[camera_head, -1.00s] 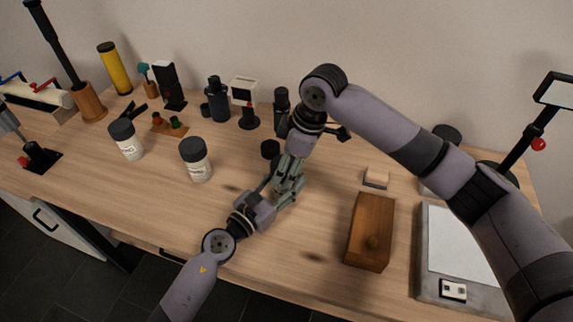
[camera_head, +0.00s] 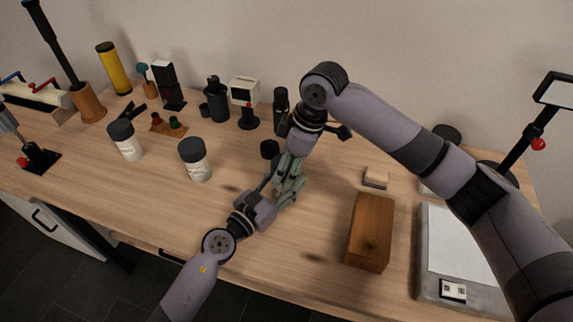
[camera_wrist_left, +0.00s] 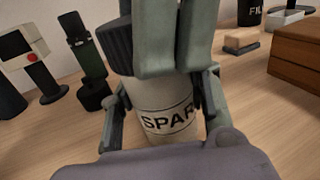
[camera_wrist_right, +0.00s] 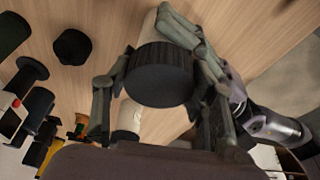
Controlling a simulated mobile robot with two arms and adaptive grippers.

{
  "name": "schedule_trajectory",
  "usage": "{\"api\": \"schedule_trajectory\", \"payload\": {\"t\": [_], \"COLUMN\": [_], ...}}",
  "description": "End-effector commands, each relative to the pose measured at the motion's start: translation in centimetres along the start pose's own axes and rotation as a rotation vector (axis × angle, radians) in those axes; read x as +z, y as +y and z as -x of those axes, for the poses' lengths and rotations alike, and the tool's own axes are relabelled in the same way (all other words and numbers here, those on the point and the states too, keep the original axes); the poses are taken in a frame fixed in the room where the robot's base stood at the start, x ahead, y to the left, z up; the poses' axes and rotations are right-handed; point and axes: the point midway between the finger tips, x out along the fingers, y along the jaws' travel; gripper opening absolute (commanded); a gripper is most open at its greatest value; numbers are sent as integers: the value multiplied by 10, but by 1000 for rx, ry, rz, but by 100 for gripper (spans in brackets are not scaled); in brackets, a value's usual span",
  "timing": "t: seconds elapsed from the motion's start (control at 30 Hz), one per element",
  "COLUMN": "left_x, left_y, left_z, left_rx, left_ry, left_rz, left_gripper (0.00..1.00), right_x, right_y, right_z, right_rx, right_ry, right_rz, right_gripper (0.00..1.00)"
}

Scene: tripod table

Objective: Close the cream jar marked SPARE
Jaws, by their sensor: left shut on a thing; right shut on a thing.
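The white cream jar marked SPARE (camera_wrist_left: 165,110) stands in the grip of my left gripper (camera_head: 281,192), whose fingers close around its body in the left wrist view. Its black ribbed lid (camera_wrist_right: 160,75) is at the jar's mouth, between the fingers of my right gripper (camera_head: 291,168), which comes from above. The right fingers hide part of the lid in the left wrist view. I cannot tell whether the lid is fully seated. In the head view the grippers hide most of the jar.
Two other white jars with black lids, a left one (camera_head: 126,142) and a nearer one (camera_head: 196,162), stand to the left. A small black round object (camera_head: 270,149) is close behind the grippers. A wooden block (camera_head: 369,232) and a grey tray (camera_head: 429,270) lie to the right.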

Motion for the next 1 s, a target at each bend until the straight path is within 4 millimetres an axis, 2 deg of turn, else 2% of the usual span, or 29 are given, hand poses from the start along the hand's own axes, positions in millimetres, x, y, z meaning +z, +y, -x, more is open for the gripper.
{"api": "schedule_trajectory", "payload": {"t": [0.43, 1.0], "left_x": [-1, -1], "left_y": [1, 0], "left_z": [0, 0], "left_rx": [1, 1], "left_ry": [2, 3], "left_rz": [-2, -2], "left_gripper": [0, 0], "right_x": [-1, 1], "right_y": [0, 1], "right_z": [1, -8], "right_rx": [1, 2], "right_ry": [3, 1], "right_rz": [1, 1], "right_gripper": [37, 37]}}
